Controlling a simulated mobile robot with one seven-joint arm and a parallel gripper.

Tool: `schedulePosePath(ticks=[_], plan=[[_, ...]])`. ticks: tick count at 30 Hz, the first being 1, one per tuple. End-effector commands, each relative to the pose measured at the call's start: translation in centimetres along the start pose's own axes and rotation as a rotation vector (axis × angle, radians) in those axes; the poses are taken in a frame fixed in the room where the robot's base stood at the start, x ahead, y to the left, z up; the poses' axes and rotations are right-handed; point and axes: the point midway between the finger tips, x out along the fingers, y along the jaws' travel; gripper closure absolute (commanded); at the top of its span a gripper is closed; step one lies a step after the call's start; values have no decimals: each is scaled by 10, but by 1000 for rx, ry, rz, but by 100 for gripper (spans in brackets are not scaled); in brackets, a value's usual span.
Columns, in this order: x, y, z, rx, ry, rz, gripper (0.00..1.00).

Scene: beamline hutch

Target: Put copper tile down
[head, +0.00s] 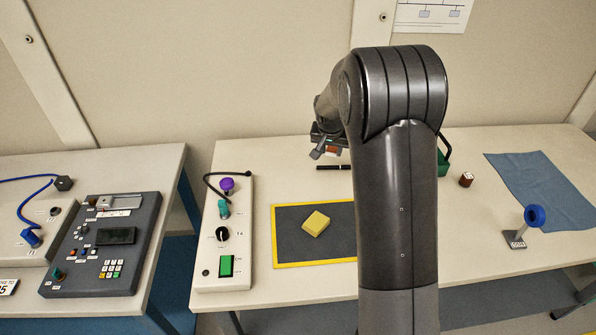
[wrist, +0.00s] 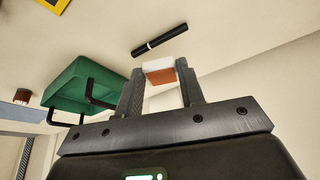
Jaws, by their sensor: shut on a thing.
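The copper tile (wrist: 161,77) is an orange-brown block with a pale upper side, held between the two fingertips of my gripper (wrist: 160,80) in the wrist view. In the head view, a small patch of the copper tile (head: 333,149) shows at my gripper (head: 328,151), near the back of the table. My gripper is shut on the tile. The tile appears to be above the table, but its exact height cannot be told. My arm hides part of the table behind it.
A black pen (wrist: 160,40) lies near the tile. A green container (wrist: 78,82) with black handles stands close by. A yellow block (head: 316,223) lies on the yellow-edged dark mat (head: 291,263). A brown block (head: 466,180), blue cloth (head: 541,186) and control box (head: 236,272) are also there.

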Motion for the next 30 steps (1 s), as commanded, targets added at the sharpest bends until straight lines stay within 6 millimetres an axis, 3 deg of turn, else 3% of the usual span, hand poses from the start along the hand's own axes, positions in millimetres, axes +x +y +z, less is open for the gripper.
schedulePosePath(ticks=[5, 12, 18, 25, 30], plan=[[10, -14, 7, 20, 1, 8, 86], [42, -70, 16, 16, 0, 7, 86], [62, -103, 21, 19, 2, 8, 86], [72, -112, 24, 21, 1, 8, 86], [95, -112, 34, 22, -1, 9, 86]])
